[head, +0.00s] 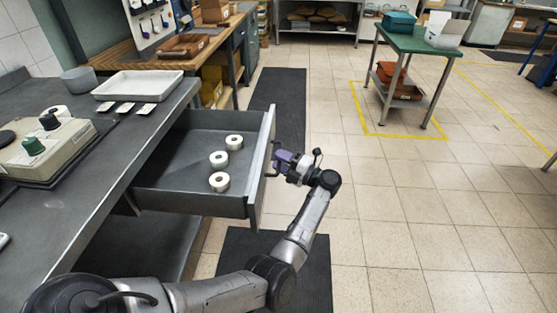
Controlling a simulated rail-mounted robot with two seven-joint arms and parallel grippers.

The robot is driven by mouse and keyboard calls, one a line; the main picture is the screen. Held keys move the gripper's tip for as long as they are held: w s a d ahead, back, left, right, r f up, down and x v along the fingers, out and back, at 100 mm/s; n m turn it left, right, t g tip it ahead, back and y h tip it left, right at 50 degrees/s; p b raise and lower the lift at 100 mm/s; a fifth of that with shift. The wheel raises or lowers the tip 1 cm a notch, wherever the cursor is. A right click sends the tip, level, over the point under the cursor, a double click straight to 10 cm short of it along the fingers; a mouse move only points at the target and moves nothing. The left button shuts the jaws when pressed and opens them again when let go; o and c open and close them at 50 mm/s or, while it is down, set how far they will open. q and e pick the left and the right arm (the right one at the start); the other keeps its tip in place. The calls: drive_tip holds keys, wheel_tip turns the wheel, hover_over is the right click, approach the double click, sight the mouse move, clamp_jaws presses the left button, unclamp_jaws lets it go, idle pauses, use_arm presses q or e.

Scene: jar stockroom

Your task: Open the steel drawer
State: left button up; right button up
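The steel drawer (190,201) is pulled well out of the grey workbench on the left, and its inside is in plain view. Its long bar handle (259,200) runs along the outer side of the front panel (264,150). My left gripper (274,166) is at the middle of this handle, on the outer side of the drawer front. Its fingertips overlap the handle and are too small to show whether they are closed on it. My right gripper is not in view.
Several white rolls, one of them (219,181), lie in the drawer. A white tray (138,86) and a beige device (45,150) stand on the workbench (95,185). A green table (418,43) stands at the back right.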

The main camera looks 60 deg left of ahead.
use_arm(q)
drive_tip(key=v, duration=1.3)
drive_tip(key=shift+b, duration=0.45)
drive_tip(key=shift+w, duration=0.15)
